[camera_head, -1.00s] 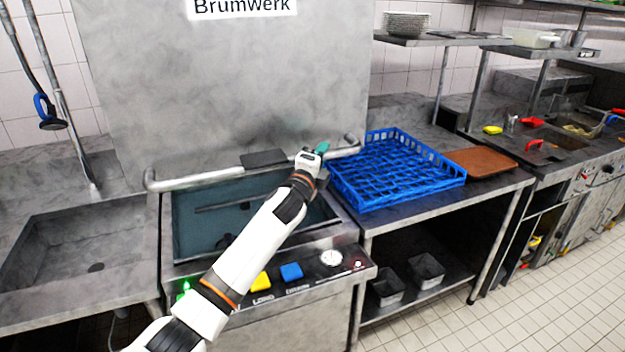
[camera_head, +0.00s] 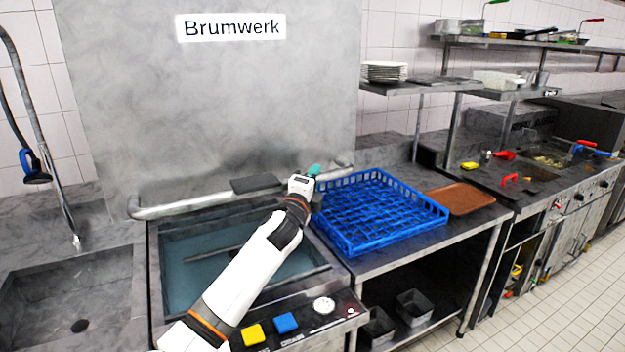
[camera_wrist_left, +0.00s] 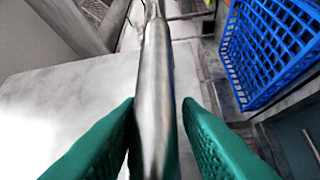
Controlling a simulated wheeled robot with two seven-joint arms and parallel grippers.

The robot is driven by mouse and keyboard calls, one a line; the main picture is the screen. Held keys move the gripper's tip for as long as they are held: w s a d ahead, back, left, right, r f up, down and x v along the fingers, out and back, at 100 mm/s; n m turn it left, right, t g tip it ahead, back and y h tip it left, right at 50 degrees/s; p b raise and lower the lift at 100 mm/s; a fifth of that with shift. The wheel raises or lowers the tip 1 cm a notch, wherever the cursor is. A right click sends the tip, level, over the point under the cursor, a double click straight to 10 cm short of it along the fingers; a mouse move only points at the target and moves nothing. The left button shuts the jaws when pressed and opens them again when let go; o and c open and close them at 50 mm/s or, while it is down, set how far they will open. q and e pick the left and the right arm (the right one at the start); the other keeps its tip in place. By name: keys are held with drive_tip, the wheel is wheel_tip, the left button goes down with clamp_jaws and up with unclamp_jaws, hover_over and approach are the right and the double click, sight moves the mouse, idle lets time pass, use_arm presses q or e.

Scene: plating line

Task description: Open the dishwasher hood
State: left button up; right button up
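The dishwasher hood (camera_head: 210,105) is a large grey metal box with a "Brumwerk" sign, standing raised above the open wash tank (camera_head: 190,280). Its bar handle (camera_head: 165,209) runs along the lower front edge. My left gripper (camera_head: 313,171) is at the right part of this handle. My right gripper is not in view.
A blue rack (camera_head: 385,215) stands on the counter to the right, close to my left gripper, with a brown tray (camera_head: 460,198) beyond it. A sink (camera_head: 75,295) and a spray hose (camera_head: 37,170) are at the left. Plates (camera_head: 385,71) sit on a shelf.

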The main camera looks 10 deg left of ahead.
use_arm(q)
drive_tip(key=shift+o, duration=1.2)
drive_tip(key=shift+s, duration=0.1)
drive_tip(key=shift+s+a+f+b, duration=0.1)
drive_tip(key=shift+s+f+b, duration=0.2)
drive_tip(key=shift+s, duration=0.2)
drive_tip(key=r+b+v, duration=0.1)
drive_tip(key=b+v, duration=0.2)
drive_tip(key=v, duration=0.7)
drive_tip(key=shift+s+f+b, duration=0.2)
drive_tip(key=shift+s+b, duration=0.15)
drive_tip(key=shift+s, duration=0.15)
drive_tip(key=shift+a, duration=0.15)
